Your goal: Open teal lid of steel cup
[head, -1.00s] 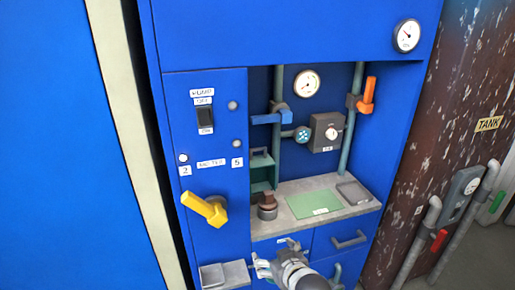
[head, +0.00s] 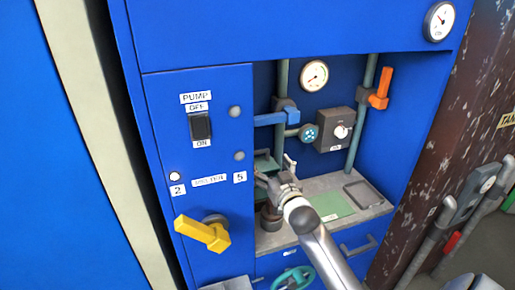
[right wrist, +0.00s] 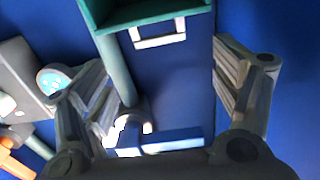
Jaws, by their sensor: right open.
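A teal box-like part (head: 266,160) stands at the left end of the cabinet recess. In the right wrist view a teal part (right wrist: 150,14) with a pale loop handle (right wrist: 158,33) shows at the top, between and beyond the fingers. A grey steel cup-like body (head: 270,223) with a dark brownish top stands on the shelf below it, partly behind my gripper. I cannot make out clearly which teal piece is its lid. My right gripper (head: 274,172) is open and empty, in front of the teal part. My left gripper is not in view.
A blue lever (head: 272,118) and its pipe are close above the gripper. A yellow handle (head: 202,234) juts out at left. The grey shelf (head: 320,187) holds a green mat (head: 333,205).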

